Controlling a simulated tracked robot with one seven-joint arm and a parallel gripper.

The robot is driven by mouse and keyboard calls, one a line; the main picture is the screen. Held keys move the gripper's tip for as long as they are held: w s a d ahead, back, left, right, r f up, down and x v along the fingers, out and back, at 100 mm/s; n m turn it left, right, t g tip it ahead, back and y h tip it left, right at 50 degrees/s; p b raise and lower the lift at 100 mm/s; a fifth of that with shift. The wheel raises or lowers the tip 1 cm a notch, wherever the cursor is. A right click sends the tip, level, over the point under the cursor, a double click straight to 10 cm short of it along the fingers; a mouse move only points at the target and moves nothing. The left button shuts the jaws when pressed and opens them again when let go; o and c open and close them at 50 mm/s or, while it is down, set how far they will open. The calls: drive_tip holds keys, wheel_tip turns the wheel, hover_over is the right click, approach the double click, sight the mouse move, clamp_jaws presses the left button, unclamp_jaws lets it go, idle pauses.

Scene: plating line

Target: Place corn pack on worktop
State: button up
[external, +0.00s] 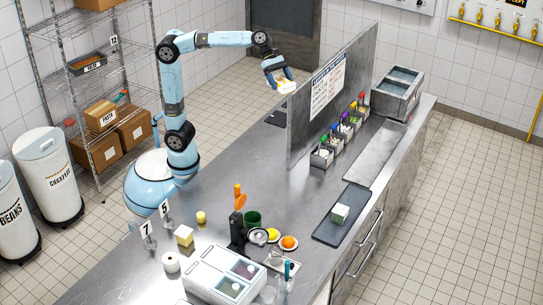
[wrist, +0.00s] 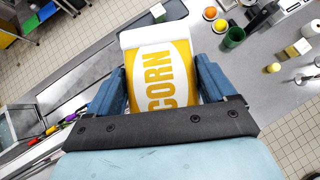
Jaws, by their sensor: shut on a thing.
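The corn pack (wrist: 160,76) is yellow with a white oval, the word CORN and a white top edge. In the wrist view it sits between the two blue fingers of my gripper (wrist: 160,88), which is shut on it. In the external view my gripper (external: 284,80) holds the small white-and-yellow corn pack (external: 286,87) in the air, near the left end of the upright grey panel. The steel worktop (external: 235,180) runs beneath and is apart from the pack as far as I can tell.
A green cup (external: 253,219), bowls and a white two-lid box (external: 221,274) crowd the near end. The worktop's middle is clear.

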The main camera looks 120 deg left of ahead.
drive_tip(key=s+a+f+n+y, duration=0.1)
drive_tip(key=s+a+n+y, duration=0.15)
drive_tip(key=a, duration=0.95)
drive_tip(key=s+a+f+n+y, duration=0.2)
drive_tip(key=s+a+n, duration=0.15)
drive_tip(key=a, duration=0.95)
drive_tip(key=s+a+f+n+y, duration=0.1)
drive_tip(key=s+a+n+y, duration=0.15)
drive_tip(key=a, duration=0.95)
drive_tip(key=s+a+f+n+g+y, duration=0.2)
drive_tip(key=s+a+f+n, duration=0.15)
drive_tip(key=a+f, duration=1)
drive_tip(key=s+a+f+n+g+y, duration=0.1)
drive_tip(key=s+a+f+n+y, duration=0.2)
drive_tip(key=a+f, duration=1.05)
drive_tip(key=shift+s+a+f+n+g, duration=0.45)
drive_tip(key=shift+s+a+f, duration=0.85)
drive_tip(key=shift+f, duration=1.4)
drive_tip(key=shift+s+a+f+n+g, duration=0.15)
drive_tip(key=shift+s+a+f+n, duration=0.65)
drive_tip(key=shift+a+f, duration=1.35)
drive_tip(key=shift+s+a+f+n+g, duration=0.35)
drive_tip(key=shift+s+a+f, duration=0.75)
drive_tip(key=shift+f, duration=2.15)
drive_tip(key=shift+s+d+f, duration=0.2)
drive_tip(key=shift+d+f, duration=0.05)
drive_tip(key=o, duration=1.2)
